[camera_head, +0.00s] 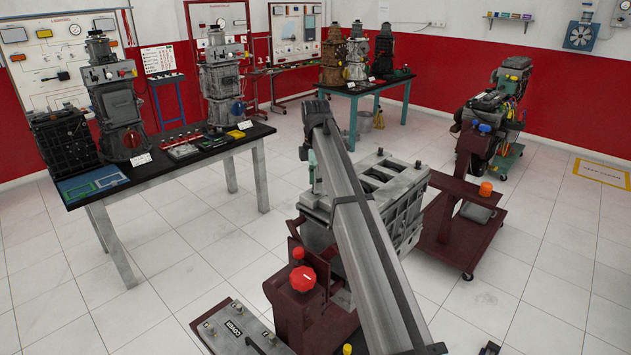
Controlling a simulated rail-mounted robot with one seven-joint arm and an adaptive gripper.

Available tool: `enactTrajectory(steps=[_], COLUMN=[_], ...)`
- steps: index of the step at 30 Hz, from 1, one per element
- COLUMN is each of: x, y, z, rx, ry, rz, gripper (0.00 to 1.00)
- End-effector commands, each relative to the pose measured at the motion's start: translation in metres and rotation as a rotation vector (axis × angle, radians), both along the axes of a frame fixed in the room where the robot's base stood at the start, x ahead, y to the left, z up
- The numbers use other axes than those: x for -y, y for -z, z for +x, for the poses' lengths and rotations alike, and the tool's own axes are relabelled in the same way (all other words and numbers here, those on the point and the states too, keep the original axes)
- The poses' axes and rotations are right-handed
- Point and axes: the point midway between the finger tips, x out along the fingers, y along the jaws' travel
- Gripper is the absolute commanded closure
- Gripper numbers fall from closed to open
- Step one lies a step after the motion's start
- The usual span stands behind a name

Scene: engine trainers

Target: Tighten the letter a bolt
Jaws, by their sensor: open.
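A grey engine block (405,213) with open bores on top sits on a dark red stand (303,322) in the middle of the view. A long grey beam crosses in front of it and hides much of its left side and top. A grey plate (222,318) marked "COVER" lies at the bottom, left of the stand, with small bolt-like knobs on it. I cannot make out a bolt with the letter a on the block or the plate.
A dark-topped table (178,168) with engines and trays stands at the left. A second table (386,87) with engines stands at the back. A dark red wheeled stand (447,240) is close to the block's right side.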

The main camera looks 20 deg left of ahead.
Motion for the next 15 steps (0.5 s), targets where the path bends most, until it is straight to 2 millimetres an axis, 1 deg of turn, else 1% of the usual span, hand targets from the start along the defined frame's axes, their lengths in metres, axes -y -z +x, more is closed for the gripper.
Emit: enactTrajectory(steps=[3,4,5,6,7,8,15], x=[-0.0001,0.0,0.0,0.0,0.0,0.0,0.0001], y=[0.0,-0.0001,-0.0001,-0.0001,-0.0001,-0.0001,0.0], z=[0.0001,0.0,0.0,0.0,0.0,0.0,-0.0002], rx=[0.0,0.0,0.0,0.0,0.0,0.0,-0.001], ry=[0.0,0.0,0.0,0.0,0.0,0.0,0.003], rz=[0.0,0.0,0.0,0.0,0.0,0.0,-0.001], gripper=[0.55,0.62,0.73,0.87,0.98,1.0,1.0])
